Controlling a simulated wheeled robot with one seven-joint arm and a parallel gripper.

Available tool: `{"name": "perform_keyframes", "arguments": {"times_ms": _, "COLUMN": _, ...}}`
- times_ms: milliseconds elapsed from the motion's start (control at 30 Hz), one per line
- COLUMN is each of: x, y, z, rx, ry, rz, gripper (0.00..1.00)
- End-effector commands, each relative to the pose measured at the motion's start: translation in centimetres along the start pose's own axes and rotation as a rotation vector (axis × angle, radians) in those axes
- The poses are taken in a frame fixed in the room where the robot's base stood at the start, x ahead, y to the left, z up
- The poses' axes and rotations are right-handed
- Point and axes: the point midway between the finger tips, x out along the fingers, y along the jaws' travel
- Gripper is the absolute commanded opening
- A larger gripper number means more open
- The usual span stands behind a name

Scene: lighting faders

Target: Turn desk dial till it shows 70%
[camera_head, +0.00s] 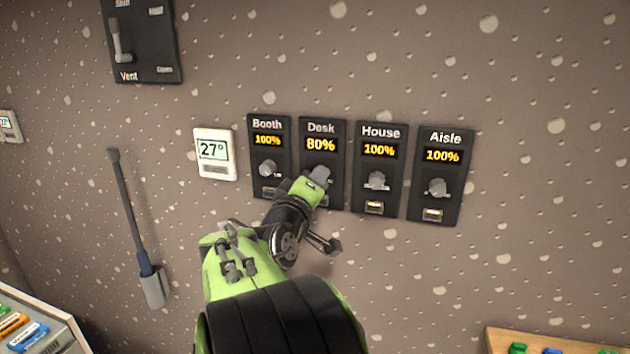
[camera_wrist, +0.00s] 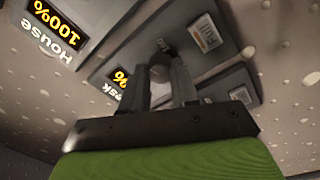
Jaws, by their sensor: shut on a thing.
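The Desk panel (camera_head: 321,128) is a black plate on the wall between the Booth and House panels, and its display (camera_head: 320,145) reads 80%. My gripper (camera_head: 319,178) is at the Desk dial, in front of the lower part of the panel, and covers most of the dial in the head view. In the wrist view my gripper's two fingers (camera_wrist: 160,82) are shut on the grey Desk dial (camera_wrist: 160,72), one finger on each side. The Desk display (camera_wrist: 119,79) is partly hidden there behind a finger.
The Booth panel (camera_head: 267,126), House panel (camera_head: 380,133) and Aisle panel (camera_head: 444,140) each read 100%. A thermostat (camera_head: 214,150) shows 27°. A Vent lever panel (camera_head: 145,45) is higher up, and a grey rod in a holder (camera_head: 155,288) hangs at left.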

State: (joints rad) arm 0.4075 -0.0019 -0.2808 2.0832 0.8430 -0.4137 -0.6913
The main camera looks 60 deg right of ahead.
Motion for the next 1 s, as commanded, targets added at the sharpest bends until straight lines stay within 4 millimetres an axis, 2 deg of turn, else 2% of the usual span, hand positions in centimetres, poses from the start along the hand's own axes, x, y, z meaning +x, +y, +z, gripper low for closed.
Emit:
{"name": "perform_keyframes", "arguments": {"times_ms": 200, "x": 0.00, "y": 0.12, "z": -0.02, "rx": -0.167, "ry": 0.008, "rz": -0.003, "gripper": 0.00}}
{"name": "perform_keyframes", "arguments": {"times_ms": 500, "x": 0.01, "y": 0.13, "z": 0.04, "rx": -0.307, "ry": 0.016, "rz": -0.003, "gripper": 0.00}}
{"name": "perform_keyframes", "arguments": {"times_ms": 1000, "x": 0.01, "y": 0.08, "z": 0.07, "rx": -0.349, "ry": 0.020, "rz": -0.002, "gripper": 0.00}}
